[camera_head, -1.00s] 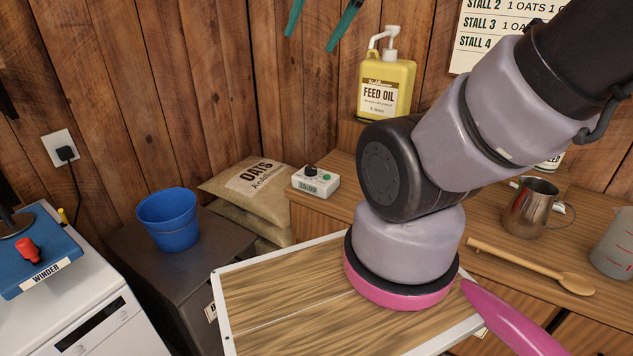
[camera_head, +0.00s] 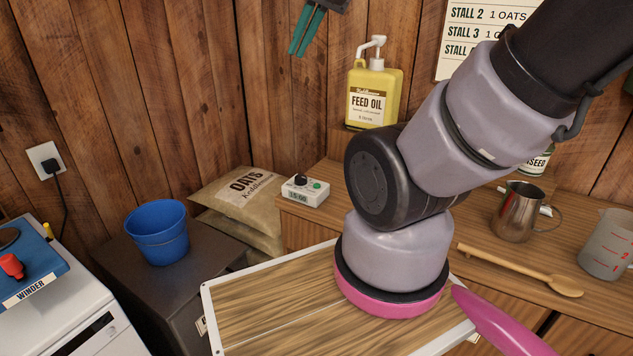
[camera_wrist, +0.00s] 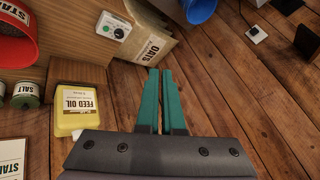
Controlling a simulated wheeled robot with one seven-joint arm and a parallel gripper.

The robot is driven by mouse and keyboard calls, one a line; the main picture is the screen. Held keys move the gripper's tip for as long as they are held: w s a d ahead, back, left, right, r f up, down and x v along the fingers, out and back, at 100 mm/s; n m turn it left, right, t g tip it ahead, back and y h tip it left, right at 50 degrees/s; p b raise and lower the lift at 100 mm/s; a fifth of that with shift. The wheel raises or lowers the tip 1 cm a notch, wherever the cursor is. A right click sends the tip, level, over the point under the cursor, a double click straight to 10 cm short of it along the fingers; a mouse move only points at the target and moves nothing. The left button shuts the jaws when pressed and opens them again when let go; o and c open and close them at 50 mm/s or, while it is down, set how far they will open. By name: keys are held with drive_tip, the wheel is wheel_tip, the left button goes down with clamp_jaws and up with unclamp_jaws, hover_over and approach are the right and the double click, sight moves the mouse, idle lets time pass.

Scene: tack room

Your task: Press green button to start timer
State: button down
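The timer (camera_head: 304,191) is a small white box on the wooden counter. It has a black knob (camera_head: 300,180), a green button (camera_head: 316,186) on the right and a display that seems to read 15:00. The timer also shows in the wrist view (camera_wrist: 113,25), upside down, with the green button (camera_wrist: 106,28) left of the knob. My gripper (camera_head: 296,50) is high by the wall, with its teal fingers pointing down and above the timer in the picture. The fingers (camera_wrist: 160,72) lie close together with nothing between them, apart from the timer.
An oats sack (camera_head: 236,192) lies left of the timer, and a blue bucket (camera_head: 157,235) stands further left. A metal jug (camera_head: 515,212) and wooden spoon (camera_head: 520,268) are on the right.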

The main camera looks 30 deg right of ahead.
drive_tip(key=w+d+f+m+g, duration=0.2)
drive_tip(key=w+f+m, duration=0.2)
drive_tip(key=w+m, duration=0.25)
drive_tip(key=m+g+h, duration=0.3)
drive_tip(key=m+g, duration=0.2)
drive_tip(key=m, duration=1.3)
hover_over(317, 185)
wheel_tip(317, 185, down, 22)
drive_tip(key=shift+w+a, duration=0.1)
drive_tip(key=shift+a, duration=0.25)
drive_tip(key=shift+f, duration=0.1)
drive_tip(key=f, duration=1.4)
drive_tip(key=shift+d, duration=0.2)
